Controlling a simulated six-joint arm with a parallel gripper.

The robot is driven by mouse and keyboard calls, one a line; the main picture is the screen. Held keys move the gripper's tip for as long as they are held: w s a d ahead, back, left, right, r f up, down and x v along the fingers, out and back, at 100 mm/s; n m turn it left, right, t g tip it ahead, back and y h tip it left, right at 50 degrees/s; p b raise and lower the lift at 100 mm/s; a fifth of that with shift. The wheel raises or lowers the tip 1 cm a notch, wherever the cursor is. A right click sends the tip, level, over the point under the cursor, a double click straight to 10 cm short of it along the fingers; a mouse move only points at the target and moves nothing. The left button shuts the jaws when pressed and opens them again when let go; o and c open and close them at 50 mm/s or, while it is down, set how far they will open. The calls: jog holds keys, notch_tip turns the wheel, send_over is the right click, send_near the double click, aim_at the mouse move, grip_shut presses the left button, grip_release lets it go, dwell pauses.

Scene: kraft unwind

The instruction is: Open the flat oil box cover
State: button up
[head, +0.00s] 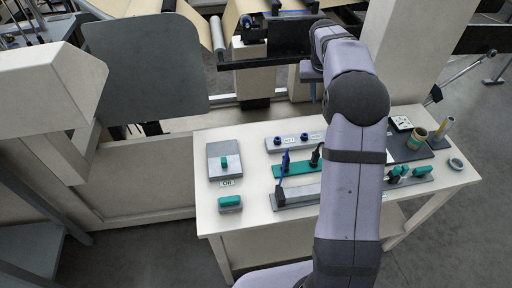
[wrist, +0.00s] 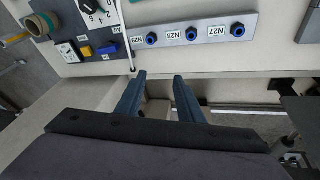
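The flat oil box cover (head: 216,171) is a grey square plate with a green handle (head: 224,162). It lies flat and closed at the left of the table in the head view, with an "Oil" label at its front edge. In the wrist view a grey plate corner (wrist: 311,27) shows at the right edge; I cannot tell if it is the cover. My gripper (wrist: 159,80) is open and empty, fingers apart beyond the table's back edge. In the head view it is mostly hidden behind my arm, well to the right of the cover.
A bar with blue sockets (wrist: 193,32) labelled N27 to N29 lies near the table's back edge. A green block (head: 231,203) sits in front of the cover. Green tool holders (head: 286,169) and a dark tray (head: 408,154) stand to the right. Machine panels rise behind the table.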

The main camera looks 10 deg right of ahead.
jog(key=a+f+n+y+p, duration=0.2)
jog(key=a+f, duration=0.1)
jog(key=a, duration=1.3)
jog(key=n+g+y+p, duration=0.1)
jog(key=n+g+p, duration=0.1)
jog(key=g, duration=0.1)
send_over(224, 160)
notch_tip(224, 160, down, 3)
jog(key=shift+f, duration=0.2)
jog(key=shift+w+f+p, duration=0.1)
jog(key=shift+f+p, duration=1)
jog(key=shift+f, duration=2.6)
grip_shut()
